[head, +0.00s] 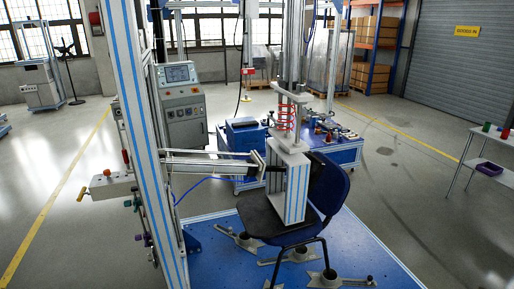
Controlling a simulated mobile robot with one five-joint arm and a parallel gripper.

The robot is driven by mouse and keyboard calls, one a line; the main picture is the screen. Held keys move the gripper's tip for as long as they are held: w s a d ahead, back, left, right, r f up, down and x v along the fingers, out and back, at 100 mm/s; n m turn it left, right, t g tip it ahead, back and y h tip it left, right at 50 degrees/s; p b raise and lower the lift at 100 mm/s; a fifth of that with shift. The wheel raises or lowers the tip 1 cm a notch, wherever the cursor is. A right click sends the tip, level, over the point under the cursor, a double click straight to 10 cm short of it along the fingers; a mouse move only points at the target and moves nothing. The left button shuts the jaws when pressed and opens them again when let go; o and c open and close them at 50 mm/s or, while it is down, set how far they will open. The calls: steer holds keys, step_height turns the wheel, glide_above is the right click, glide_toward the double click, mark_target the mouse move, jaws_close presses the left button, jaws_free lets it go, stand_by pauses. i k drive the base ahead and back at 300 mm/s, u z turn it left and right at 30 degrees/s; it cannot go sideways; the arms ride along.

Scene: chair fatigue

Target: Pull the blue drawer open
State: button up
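A blue cart or cabinet (346,156) stands behind the test rig, with small tools and parts on top. A blue box (245,134) sits to its left, partly behind the rig. No separate drawer front or handle can be made out on either. The rig and the chair hide part of the blue furniture. My gripper is not in view.
A dark blue chair (328,184) stands on a blue platform (358,258) under the rig's press, between me and the cart. A tall rig post (141,130) rises at left. A grey table (490,146) stands at right. The floor between platform and table is clear.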

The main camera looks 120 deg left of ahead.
mark_target(245, 142)
steer(key=u, duration=2)
steer(key=i, duration=6.75)
steer(key=u, duration=1.2)
steer(key=k, duration=0.1)
steer(key=u, duration=1.6)
